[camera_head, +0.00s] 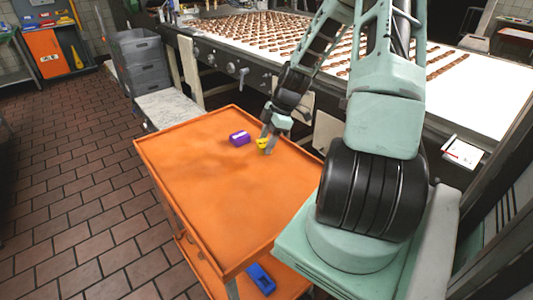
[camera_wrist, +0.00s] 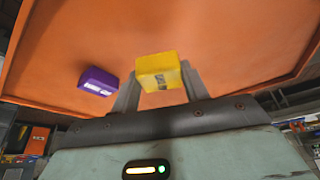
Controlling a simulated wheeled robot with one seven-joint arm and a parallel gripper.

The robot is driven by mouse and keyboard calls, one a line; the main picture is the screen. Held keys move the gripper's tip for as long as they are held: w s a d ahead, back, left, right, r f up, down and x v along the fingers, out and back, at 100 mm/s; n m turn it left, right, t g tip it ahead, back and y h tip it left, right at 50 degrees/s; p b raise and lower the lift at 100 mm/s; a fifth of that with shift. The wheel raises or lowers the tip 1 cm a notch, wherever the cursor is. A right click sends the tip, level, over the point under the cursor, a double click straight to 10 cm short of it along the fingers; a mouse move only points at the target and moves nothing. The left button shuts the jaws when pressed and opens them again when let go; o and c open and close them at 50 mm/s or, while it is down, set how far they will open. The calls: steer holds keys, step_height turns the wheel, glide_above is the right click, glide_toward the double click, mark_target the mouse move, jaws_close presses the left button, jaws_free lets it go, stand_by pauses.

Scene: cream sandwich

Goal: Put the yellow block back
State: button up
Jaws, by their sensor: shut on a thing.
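The yellow block (camera_head: 262,143) is at the tip of my gripper (camera_head: 268,145), over the far right part of the orange cart top (camera_head: 190,205). In the wrist view the yellow block (camera_wrist: 158,70), with a dark printed mark, sits between the two grey fingers of my gripper (camera_wrist: 158,88), which is shut on it. I cannot tell whether the block touches the cart top. A purple block (camera_head: 239,138) with white lettering lies on the cart just left of the yellow one. It also shows in the wrist view (camera_wrist: 98,81).
The cart top has a raised rim and is otherwise bare, with free room at the front and left. A blue object (camera_head: 261,278) lies on its lower shelf. A conveyor (camera_head: 450,95) with rows of brown bars runs behind. Grey crates (camera_head: 139,62) stand at the left.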

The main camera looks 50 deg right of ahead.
steer(key=shift+f, duration=2.15)
steer(key=shift+f, duration=0.15)
steer(key=o, duration=1.1)
